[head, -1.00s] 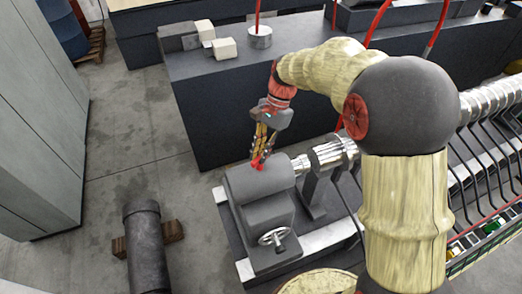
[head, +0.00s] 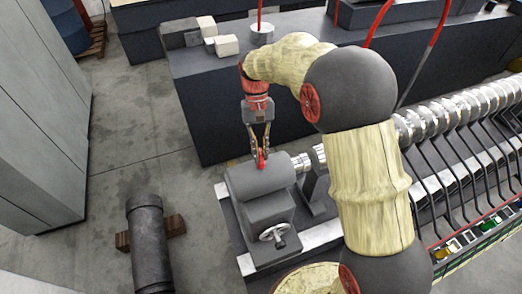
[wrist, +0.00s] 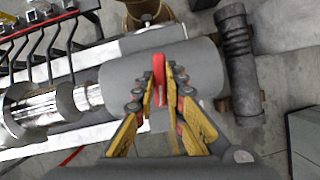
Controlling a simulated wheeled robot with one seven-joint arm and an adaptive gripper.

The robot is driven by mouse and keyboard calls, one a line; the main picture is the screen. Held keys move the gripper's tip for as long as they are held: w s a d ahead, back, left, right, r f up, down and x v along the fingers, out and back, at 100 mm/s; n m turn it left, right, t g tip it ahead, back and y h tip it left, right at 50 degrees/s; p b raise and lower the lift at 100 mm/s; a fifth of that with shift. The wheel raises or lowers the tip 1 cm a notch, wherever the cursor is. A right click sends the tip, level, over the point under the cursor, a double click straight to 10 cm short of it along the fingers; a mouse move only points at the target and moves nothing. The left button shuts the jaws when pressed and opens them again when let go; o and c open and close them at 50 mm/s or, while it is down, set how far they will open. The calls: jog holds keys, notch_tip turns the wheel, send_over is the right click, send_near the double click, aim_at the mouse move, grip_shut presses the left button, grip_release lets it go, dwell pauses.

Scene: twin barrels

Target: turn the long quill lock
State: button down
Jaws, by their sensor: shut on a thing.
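The long quill lock is a red lever (head: 261,162) standing on top of the grey tailstock (head: 259,180) of the machine. My gripper (head: 261,152) points down at it from above, with its fingers either side of the lever. In the wrist view the lever (wrist: 159,66) shows as a narrow red strip between the yellow finger pads, and my gripper (wrist: 162,82) is shut on it. The lower part of the lever is hidden by the fingers. A silver handwheel (head: 273,233) sits on the tailstock's near side.
A row of silver crank discs (head: 455,110) and dark rods runs off to the right. A dark cylinder (head: 148,240) lies on a wooden block (head: 175,226) at the left. A dark bench (head: 200,110) stands behind. Grey cabinets (head: 40,120) stand at far left, with bare floor between.

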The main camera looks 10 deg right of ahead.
jog(key=shift+r+n+h, duration=0.1)
jog(key=shift+n+h, duration=0.3)
jog(key=shift+n, duration=0.7)
jog(key=c, duration=1.8)
grip_release()
jog(key=shift+c, duration=0.2)
jog(key=v, duration=1.2)
jog(key=shift+s+a, duration=0.1)
